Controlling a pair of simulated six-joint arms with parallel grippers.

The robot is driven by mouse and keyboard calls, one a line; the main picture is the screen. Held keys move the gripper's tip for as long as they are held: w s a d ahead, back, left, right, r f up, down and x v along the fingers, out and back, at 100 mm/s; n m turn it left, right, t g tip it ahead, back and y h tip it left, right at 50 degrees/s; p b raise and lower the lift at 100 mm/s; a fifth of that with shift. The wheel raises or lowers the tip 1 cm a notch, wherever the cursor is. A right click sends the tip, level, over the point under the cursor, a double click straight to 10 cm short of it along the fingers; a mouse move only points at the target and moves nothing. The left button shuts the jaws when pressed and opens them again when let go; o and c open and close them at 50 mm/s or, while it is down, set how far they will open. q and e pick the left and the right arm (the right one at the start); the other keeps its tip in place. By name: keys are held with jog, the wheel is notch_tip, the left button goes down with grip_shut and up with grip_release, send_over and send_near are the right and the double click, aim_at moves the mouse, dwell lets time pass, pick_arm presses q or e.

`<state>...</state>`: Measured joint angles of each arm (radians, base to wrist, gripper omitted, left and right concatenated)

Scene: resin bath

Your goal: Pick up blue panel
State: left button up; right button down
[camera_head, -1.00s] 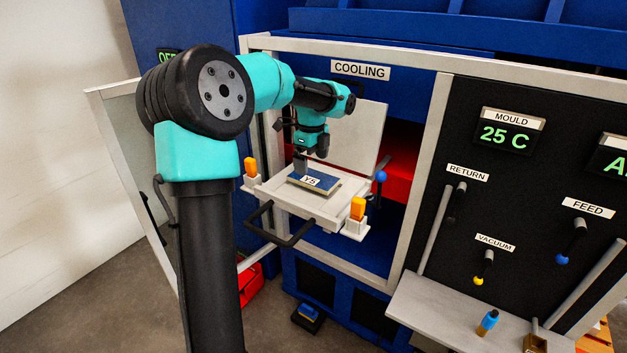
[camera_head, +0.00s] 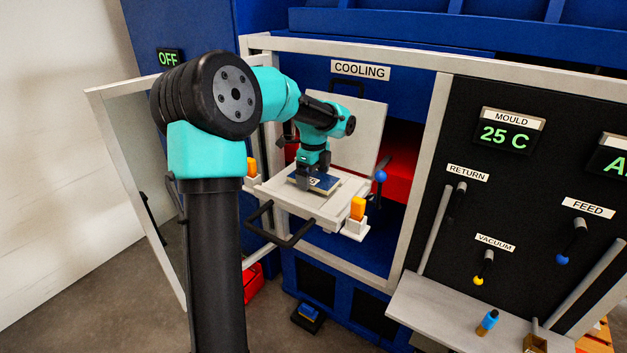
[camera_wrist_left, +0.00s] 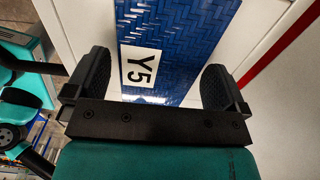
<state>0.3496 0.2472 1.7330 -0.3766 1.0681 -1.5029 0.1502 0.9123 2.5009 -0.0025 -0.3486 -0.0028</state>
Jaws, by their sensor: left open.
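The blue panel (camera_head: 327,184) lies on the pale tray under the COOLING sign. In the left wrist view the blue panel (camera_wrist_left: 180,42) shows a woven surface and a white label reading Y5. My left gripper (camera_head: 305,184) is right at the panel, seen from above and behind. In the left wrist view my left gripper (camera_wrist_left: 160,80) is open, with one black finger on each side of the panel's near end. Small gaps show between the fingers and the panel. The gripper hides part of the panel in the head view. My right gripper is not in view.
The tray (camera_head: 300,205) has a black handle (camera_head: 275,228) in front and an orange clip (camera_head: 358,208) at its right corner. An upright pale lid (camera_head: 350,130) stands behind it. A glass door (camera_head: 135,160) hangs open at left. The control panel (camera_head: 530,180) stands right.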

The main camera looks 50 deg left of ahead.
aim_at(314, 177)
pick_arm(q)
jog(key=shift+c, duration=0.3)
jog(key=c, duration=0.8)
jog(key=shift+r, duration=0.15)
notch_tip(314, 177, up, 10)
dwell(0.4)
